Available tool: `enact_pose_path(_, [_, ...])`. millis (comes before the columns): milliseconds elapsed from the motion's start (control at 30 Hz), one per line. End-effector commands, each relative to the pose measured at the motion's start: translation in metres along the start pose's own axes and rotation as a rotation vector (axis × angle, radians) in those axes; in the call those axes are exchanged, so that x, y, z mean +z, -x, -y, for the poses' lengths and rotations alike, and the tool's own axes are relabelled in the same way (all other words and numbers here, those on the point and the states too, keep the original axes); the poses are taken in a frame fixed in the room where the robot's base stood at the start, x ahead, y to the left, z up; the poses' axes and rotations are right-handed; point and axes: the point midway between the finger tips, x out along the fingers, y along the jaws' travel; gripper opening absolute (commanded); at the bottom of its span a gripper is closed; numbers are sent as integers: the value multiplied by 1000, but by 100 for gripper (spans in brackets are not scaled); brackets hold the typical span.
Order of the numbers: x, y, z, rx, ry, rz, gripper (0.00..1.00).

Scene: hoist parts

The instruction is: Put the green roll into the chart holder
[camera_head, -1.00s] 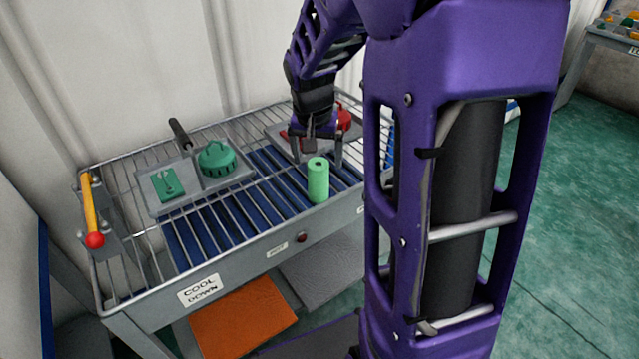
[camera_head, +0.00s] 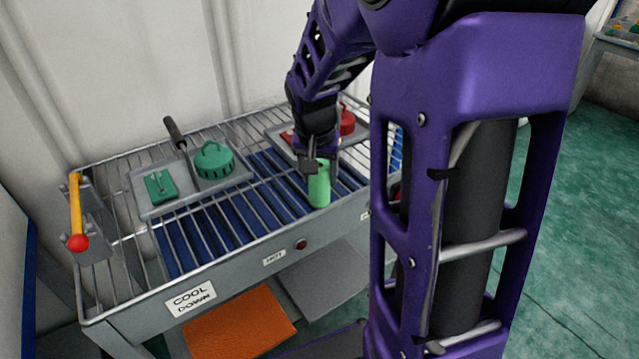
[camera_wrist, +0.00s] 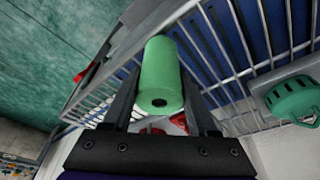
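The green roll (camera_head: 319,189) stands upright on the wire rack near its front edge. It is a light green cylinder with a hole in its end. My gripper (camera_head: 319,168) is down at the roll's top. In the wrist view the roll (camera_wrist: 160,75) lies between the two fingers of my gripper (camera_wrist: 158,98), with one finger on each side. The fingers are spread, and a small gap seems to show beside the roll. I do not make out a chart holder in these views.
The wire rack (camera_head: 120,262) bears a grey tray (camera_head: 150,212) with green parts and a black-handled tool. A second tray (camera_head: 280,133) with red parts is behind my gripper. A yellow lever with a red knob (camera_head: 78,243) is at the left end.

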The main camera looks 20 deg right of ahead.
Motion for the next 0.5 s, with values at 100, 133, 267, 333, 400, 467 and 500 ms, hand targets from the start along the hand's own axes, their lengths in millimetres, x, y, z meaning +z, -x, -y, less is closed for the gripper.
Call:
enact_pose_path(100, [0,0,0,0,0,0,29])
enact_pose_path(133, [0,0,0,0,0,0,24])
enact_pose_path(267, [0,0,0,0,0,0,0])
enact_pose_path(333, [0,0,0,0,0,0,0])
enact_pose_path(400, [0,0,0,0,0,0,0])
enact_pose_path(467, [0,0,0,0,0,-1,0])
enact_pose_path(500, [-1,2,0,0,0,-1,0])
